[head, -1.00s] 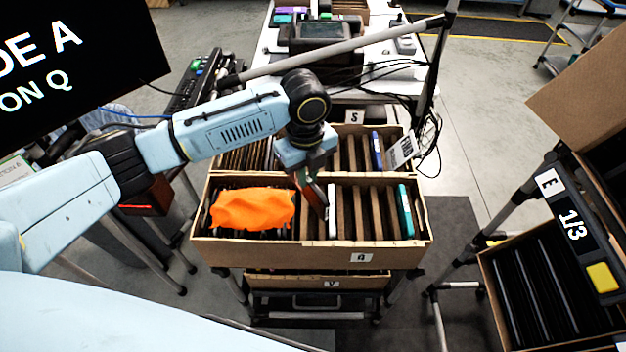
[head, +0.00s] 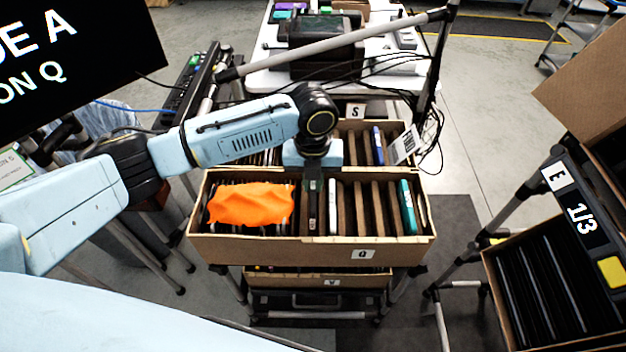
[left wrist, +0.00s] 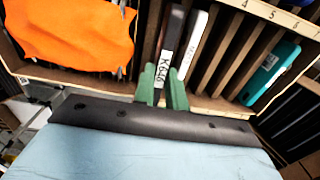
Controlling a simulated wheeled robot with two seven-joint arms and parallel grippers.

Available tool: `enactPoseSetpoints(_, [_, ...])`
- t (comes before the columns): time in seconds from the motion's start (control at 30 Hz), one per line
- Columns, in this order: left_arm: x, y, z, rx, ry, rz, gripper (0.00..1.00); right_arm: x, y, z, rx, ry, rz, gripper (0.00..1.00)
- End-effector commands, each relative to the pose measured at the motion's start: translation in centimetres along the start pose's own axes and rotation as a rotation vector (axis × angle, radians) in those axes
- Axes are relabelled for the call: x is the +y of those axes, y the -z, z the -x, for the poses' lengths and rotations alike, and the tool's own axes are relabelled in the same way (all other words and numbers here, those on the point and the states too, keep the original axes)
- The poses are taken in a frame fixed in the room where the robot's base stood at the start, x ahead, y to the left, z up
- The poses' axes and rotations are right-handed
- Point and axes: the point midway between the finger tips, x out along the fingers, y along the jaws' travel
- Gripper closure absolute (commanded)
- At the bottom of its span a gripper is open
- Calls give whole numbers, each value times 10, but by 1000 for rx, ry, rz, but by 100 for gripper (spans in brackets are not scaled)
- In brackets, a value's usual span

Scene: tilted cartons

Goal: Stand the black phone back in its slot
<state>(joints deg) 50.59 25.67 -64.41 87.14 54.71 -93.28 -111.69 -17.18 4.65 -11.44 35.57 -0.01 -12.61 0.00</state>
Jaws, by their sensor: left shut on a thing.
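The black phone (left wrist: 169,52), with a white label on its edge, is between the green fingers of my left gripper (left wrist: 163,92) in the left wrist view. The gripper is shut on it. In the head view, my left gripper (head: 313,178) points down over the front carton (head: 285,248), just right of the orange cloth. The phone (head: 313,208) looks upright there, among the carton's dividers and left of a white device (head: 332,205). Its lower end is hidden, so I cannot tell how deep it sits. My right gripper is not in view.
An orange cloth (head: 250,204) covers the carton's left part. A teal device (head: 407,207) stands in a slot at the right. Another carton with a blue item (head: 377,146) is behind. A pole (head: 340,44) crosses above the back table; a carton of dark items stands right.

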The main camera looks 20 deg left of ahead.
Motion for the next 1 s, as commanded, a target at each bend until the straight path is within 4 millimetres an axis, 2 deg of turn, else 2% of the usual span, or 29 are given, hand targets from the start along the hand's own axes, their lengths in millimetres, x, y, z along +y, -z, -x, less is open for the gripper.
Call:
enactPoseSetpoints(0.03, [0,0,-6,-1,1,0,100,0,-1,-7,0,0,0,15])
enactPoseSetpoints(0.3, [0,0,-20,-1,1,1,100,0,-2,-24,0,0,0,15])
enactPoseSetpoints(0.8, [0,0,-53,0,1,2,100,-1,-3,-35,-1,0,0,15])
enactPoseSetpoints(1.0, [-1,0,-60,0,1,1,100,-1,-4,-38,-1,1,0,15])
